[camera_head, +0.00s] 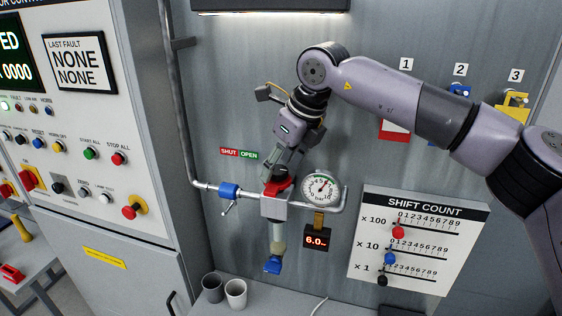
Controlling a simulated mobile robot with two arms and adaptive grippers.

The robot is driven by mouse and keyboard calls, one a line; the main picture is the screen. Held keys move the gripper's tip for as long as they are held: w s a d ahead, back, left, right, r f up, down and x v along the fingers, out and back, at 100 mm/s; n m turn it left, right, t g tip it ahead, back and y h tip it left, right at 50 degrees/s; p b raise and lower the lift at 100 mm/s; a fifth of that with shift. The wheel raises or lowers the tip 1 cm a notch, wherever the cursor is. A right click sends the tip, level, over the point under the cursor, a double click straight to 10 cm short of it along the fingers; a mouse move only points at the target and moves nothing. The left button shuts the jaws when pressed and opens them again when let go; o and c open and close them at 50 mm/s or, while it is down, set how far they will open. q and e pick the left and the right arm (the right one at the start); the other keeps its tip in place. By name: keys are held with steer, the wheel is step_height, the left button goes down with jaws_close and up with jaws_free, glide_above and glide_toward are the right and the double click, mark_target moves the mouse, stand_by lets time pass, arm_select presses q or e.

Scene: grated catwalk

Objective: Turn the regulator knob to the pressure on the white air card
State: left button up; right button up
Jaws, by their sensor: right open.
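The red regulator knob (280,188) sits on top of the grey regulator body (275,207) on the wall pipe. My right gripper (277,175) comes down from above with its open fingers at the knob. The fingers partly hide the knob, and I cannot tell whether they touch it. A round pressure gauge (322,187) is just right of the regulator; its needle reading is too small to make out. Below the gauge a small dark plate (317,239) shows "6.0" in light figures. I see no card that is clearly the white air card. My left gripper is not in view.
A blue valve (229,191) is on the pipe to the left, below a SHUT/OPEN label (239,153). The shift count board (415,240) stands at the right. Two cups (235,292) stand below. The control cabinet (90,120) fills the left side.

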steer(key=c, duration=1.1)
steer(key=shift+c, duration=0.2)
